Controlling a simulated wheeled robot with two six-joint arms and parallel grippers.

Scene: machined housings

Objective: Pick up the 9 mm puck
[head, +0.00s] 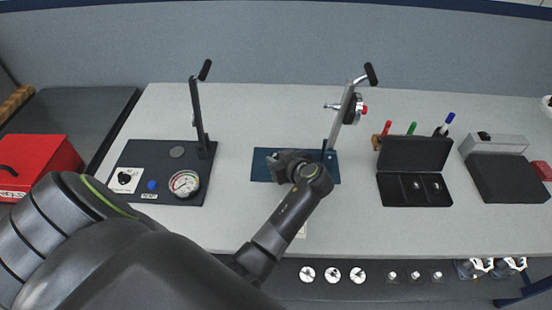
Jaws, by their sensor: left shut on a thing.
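My left gripper (278,164) is over the blue base plate (262,173) of a lever stand in the middle of the bench. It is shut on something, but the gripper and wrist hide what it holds. I cannot make out a puck marked 9 mm. Several small pale round parts, such as one round part (332,274), sit in a row below the bench's front edge; their sizes cannot be read. My right gripper is not in view.
A dark panel (125,157) with a dial gauge (184,183) and an upright lever (197,115) stands left. An upright lever arm (340,115) rises behind the blue plate. An open black case (415,152) and a grey box (497,144) stand right. A red box (38,160) is far left.

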